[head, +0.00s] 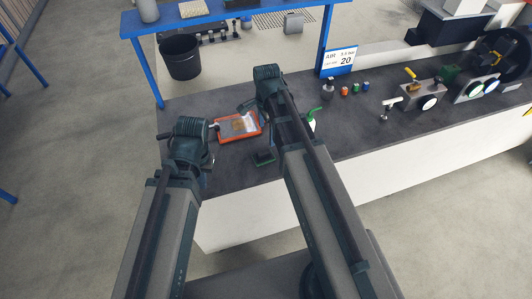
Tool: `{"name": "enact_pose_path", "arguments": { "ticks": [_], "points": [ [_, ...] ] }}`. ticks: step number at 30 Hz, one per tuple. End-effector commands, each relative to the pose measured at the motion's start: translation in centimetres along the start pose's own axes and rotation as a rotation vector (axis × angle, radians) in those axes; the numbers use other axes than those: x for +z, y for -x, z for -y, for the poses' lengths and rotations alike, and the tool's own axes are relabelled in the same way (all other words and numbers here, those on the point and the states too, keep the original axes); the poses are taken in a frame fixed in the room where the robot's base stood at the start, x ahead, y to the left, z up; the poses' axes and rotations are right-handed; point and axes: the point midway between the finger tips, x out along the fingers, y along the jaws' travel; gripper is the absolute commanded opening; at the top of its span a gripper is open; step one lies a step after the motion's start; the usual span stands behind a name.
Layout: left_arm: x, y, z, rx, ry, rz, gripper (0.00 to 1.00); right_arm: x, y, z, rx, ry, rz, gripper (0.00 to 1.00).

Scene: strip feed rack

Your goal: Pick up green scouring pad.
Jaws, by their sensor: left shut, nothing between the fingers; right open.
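The green scouring pad (263,157) lies on the dark bench top near its front edge, a small dark green block. It is between my two arms, just left of my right forearm. My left gripper (213,128) is shut and empty, to the left of the pad, by the orange tray's left side. Neither gripper touches the pad. The wrists partly hide the fingers.
An orange-rimmed tray (219,136) with a brownish item lies behind the pad. A green-topped bottle (312,117) stands right of my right forearm. Small coloured bottles, gauges and a sign (340,61) are further right. A blue shelf stands behind.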

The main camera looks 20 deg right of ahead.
Motion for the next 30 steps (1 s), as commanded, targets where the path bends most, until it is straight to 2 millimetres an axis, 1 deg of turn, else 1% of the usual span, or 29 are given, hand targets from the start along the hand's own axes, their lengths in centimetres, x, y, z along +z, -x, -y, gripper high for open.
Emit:
{"name": "enact_pose_path", "arguments": {
  "ticks": [5,15,19,22,27,30],
  "points": [
    [-0.1,-1.6,-0.1,0.0,0.0,0.0,0.0,0.0,-1.6,0.0,0.0,0.002,0.0,1.0],
    [-0.4,-6.4,-0.6,0.0,0.0,0.0,0.0,0.1,-6.5,0.0,0.0,0.003,0.0,1.0],
    [-0.5,-8.1,-0.8,0.0,0.0,0.0,0.0,0.1,-8.1,0.0,0.0,0.003,0.0,1.0],
    [-0.5,-8.6,-0.8,0.0,0.0,0.0,0.0,0.1,-8.7,0.0,0.0,0.003,0.0,1.0],
    [-0.5,-8.5,-0.8,0.0,0.0,0.0,0.0,0.1,-8.6,0.0,0.0,0.003,0.0,1.0],
    [-0.5,-8.8,-0.8,0.0,0.0,0.0,0.0,0.1,-8.8,0.1,0.0,0.003,0.0,1.0]
  ]
}}
